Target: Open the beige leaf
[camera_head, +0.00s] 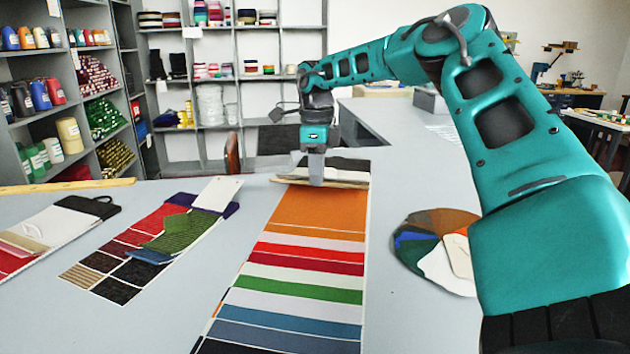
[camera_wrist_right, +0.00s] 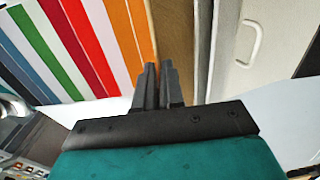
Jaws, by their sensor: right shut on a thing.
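The striped swatch book (camera_head: 304,259) lies on the grey counter, its orange, red, white, green and blue bands running toward me. The beige leaf (camera_head: 347,184) shows as a thin, slightly raised edge at the book's far end. In the right wrist view it is a tan-brown band (camera_wrist_right: 177,36) beside the orange one. My right gripper (camera_head: 316,183) points down at this edge and is shut on it; the fingers hide the held part. Its fingertips (camera_wrist_right: 158,68) also show in the right wrist view. My left gripper is not in view.
Two other swatch sets, one with red and green cloths (camera_head: 160,228) and one with a white panel (camera_head: 62,226), lie to the left. A round fan of coloured swatches (camera_head: 425,221) lies right. A yellow ruler (camera_head: 65,186) is at the back left. Bare counter separates them.

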